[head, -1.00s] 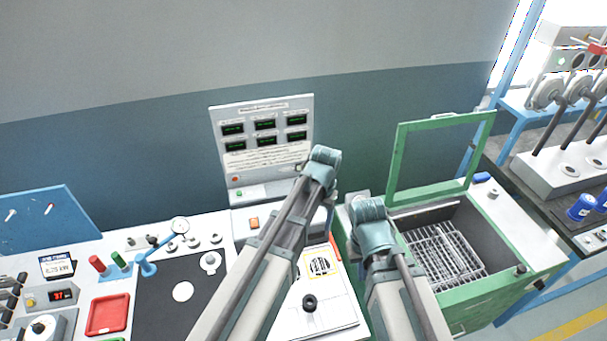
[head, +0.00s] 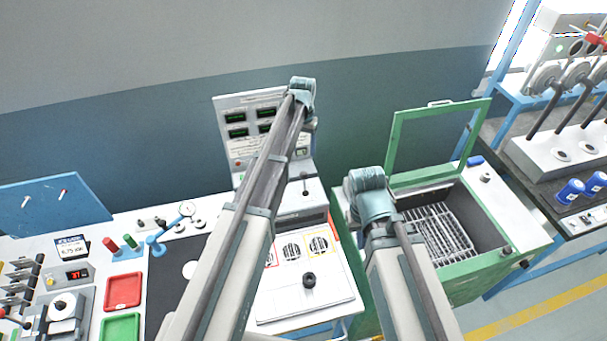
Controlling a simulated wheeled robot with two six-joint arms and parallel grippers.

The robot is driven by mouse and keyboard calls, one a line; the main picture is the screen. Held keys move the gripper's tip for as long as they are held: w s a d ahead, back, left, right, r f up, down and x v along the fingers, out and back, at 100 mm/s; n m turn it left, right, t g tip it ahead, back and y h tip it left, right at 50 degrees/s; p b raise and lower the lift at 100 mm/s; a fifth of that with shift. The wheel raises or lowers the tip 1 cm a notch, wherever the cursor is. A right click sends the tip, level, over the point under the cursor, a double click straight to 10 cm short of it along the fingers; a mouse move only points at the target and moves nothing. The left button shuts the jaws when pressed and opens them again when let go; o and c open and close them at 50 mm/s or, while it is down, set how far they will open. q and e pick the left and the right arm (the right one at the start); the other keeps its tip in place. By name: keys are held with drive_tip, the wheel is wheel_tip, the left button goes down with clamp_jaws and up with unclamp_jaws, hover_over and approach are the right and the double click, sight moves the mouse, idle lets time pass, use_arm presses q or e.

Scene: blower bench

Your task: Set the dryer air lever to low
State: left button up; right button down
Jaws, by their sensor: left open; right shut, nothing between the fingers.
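A small lever with a black knob (head: 304,177) stands upright on the white blower unit (head: 312,196) below the display panel. I cannot read its markings or tell which setting it is at. My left gripper (head: 312,123) is open, high in front of the display panel, above and beyond the lever; its fingers are mostly hidden by its wrist.
The display panel (head: 228,160) stands behind the lever. In front is a white board with round grilles and a black knob (head: 309,280). The green box (head: 470,254) on the right has its lid (head: 396,150) raised. Red (head: 123,291) and green (head: 120,327) trays lie left.

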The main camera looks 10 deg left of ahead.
sight(304, 172)
use_arm(q)
wheel_tip(304, 172, down, 12)
drive_tip(key=b, duration=1.1)
drive_tip(key=shift+d+f+b, duration=0.1)
drive_tip(key=shift+f+b, duration=0.1)
drive_tip(key=shift+b, duration=0.1)
drive_tip(key=shift+r, duration=0.1)
clamp_jaws()
idle(0.5)
